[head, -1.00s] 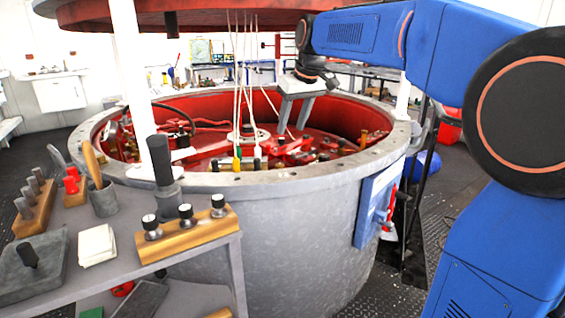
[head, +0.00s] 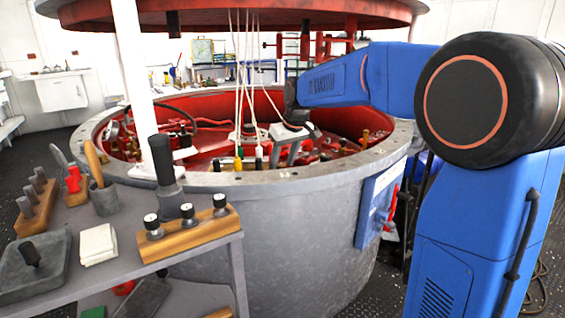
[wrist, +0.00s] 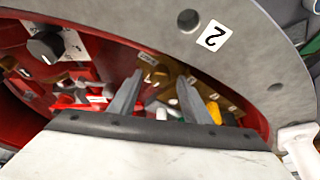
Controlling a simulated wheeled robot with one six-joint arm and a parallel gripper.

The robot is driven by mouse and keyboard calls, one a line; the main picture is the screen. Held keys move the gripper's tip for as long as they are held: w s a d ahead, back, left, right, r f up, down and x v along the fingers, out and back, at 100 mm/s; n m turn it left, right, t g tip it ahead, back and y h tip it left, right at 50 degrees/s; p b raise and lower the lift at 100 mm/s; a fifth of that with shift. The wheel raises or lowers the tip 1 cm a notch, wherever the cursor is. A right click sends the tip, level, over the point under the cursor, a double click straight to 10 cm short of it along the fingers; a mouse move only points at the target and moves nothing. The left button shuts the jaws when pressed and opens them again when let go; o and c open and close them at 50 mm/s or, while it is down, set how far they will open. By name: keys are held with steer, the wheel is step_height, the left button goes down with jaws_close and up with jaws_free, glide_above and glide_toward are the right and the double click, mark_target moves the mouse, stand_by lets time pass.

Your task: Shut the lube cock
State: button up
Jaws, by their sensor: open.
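My gripper (head: 292,152) is down inside the open round tub (head: 290,225), near its right inner side. In the wrist view its two grey fingers (wrist: 160,95) are apart, with nothing held between them. Small brass-coloured fittings with labels (wrist: 165,80) show beyond and between the fingers. Red parts (wrist: 72,98) lie to the left of the fingers. I cannot tell for sure which of these fittings is the lube cock, or how its handle stands. The fingers' lower ends are partly hidden by the gripper's own body.
Pale ropes (head: 240,85) hang into the tub. The red lid (head: 230,18) is overhead. A tool cart (head: 90,270) stands front left.

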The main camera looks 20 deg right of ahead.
steer(key=shift+f, duration=0.25)
steer(key=c, duration=1)
